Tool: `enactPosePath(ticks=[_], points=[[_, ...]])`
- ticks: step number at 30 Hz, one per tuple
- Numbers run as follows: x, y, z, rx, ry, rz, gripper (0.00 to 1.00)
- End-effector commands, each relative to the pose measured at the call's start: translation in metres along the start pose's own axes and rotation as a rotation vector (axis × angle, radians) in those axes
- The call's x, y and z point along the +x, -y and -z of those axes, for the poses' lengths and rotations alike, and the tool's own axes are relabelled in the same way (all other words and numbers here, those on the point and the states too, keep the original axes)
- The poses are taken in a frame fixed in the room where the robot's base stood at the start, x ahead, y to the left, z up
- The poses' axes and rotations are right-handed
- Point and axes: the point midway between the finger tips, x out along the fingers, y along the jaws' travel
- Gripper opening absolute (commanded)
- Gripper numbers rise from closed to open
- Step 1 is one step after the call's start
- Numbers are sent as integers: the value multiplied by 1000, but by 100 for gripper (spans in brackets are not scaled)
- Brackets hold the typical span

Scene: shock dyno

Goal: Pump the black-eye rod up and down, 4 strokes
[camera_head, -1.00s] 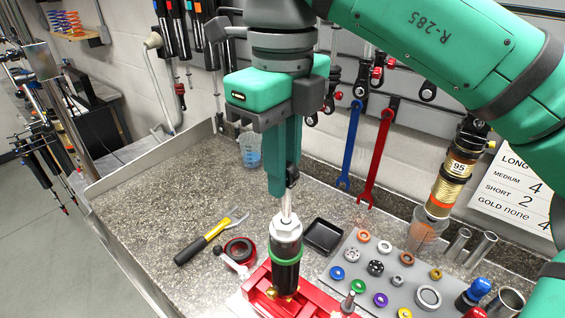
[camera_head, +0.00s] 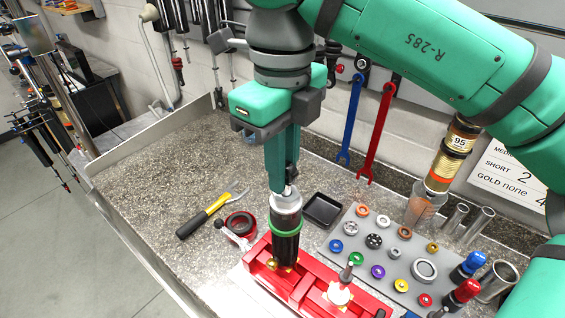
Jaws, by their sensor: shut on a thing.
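A black shock body (camera_head: 286,228) with a green ring and a silver top cap stands upright in the red vise (camera_head: 300,287) on the bench. My gripper (camera_head: 287,185) points down straight above it, with its green fingers shut on the black eye (camera_head: 292,173) of the rod. Only a small dark part of the eye shows beside the fingers. The fingertips are close to the top cap, and almost no bare rod shows between them. I cannot tell whether the fingertips touch the cap.
A grey tray (camera_head: 350,262) of coloured rings lies right of the vise, with a black dish (camera_head: 322,210) behind. A gold shock (camera_head: 447,160) stands in a clear cup.

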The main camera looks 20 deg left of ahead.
Motion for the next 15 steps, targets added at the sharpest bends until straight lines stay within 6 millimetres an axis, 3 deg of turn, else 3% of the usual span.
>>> enactPosePath(ticks=[15], points=[[-8,0,0,1,0,1,0]])
